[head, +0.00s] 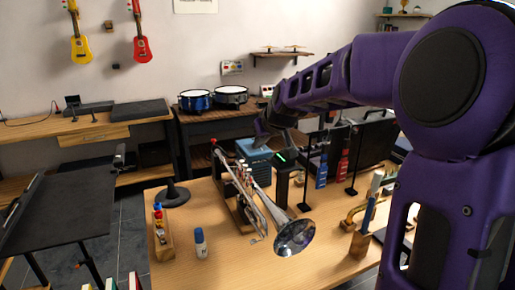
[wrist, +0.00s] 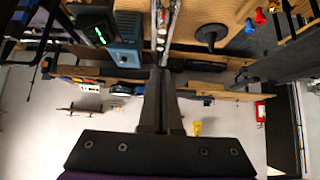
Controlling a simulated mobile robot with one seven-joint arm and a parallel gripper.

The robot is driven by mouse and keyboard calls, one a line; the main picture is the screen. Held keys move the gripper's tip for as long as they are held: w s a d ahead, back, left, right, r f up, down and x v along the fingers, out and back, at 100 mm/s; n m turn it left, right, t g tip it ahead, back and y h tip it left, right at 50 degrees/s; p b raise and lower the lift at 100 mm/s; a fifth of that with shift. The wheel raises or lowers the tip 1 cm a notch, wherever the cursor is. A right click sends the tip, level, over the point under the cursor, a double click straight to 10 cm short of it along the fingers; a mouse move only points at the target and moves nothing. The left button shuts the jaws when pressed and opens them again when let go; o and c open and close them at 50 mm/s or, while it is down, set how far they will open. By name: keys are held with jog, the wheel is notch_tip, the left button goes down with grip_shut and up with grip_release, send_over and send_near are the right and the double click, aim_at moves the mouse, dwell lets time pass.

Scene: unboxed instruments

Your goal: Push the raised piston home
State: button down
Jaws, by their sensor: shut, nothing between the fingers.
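A silver trumpet (head: 262,203) lies on a dark stand on the wooden table, its bell towards the front right. Its valves (head: 243,174) stand up in a row near the middle; which piston is raised is too small to tell. In the wrist view the trumpet (wrist: 161,28) runs down from the top edge, and its lower part is hidden behind the fingers. My gripper (head: 263,132) is behind the trumpet in the head view, near a blue box. In the wrist view my gripper (wrist: 161,72) is shut and empty, its tips overlapping the trumpet's end in the picture.
The blue box (head: 255,153) and a dark device with a green display (head: 281,158) stand close behind the trumpet. A black cone stand (head: 174,194), a rack of small coloured items (head: 161,235) and a white-blue bottle (head: 200,243) stand left. Brass parts (head: 355,215) lie right.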

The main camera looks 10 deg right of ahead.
jog(key=w+a+f+b, duration=0.1)
jog(key=w+f, duration=0.4)
jog(key=f, duration=0.4)
jog(key=shift+w+f+b, duration=0.15)
jog(key=shift+f+b, duration=0.1)
jog(key=shift+b, duration=0.05)
jog(key=shift+f, duration=0.1)
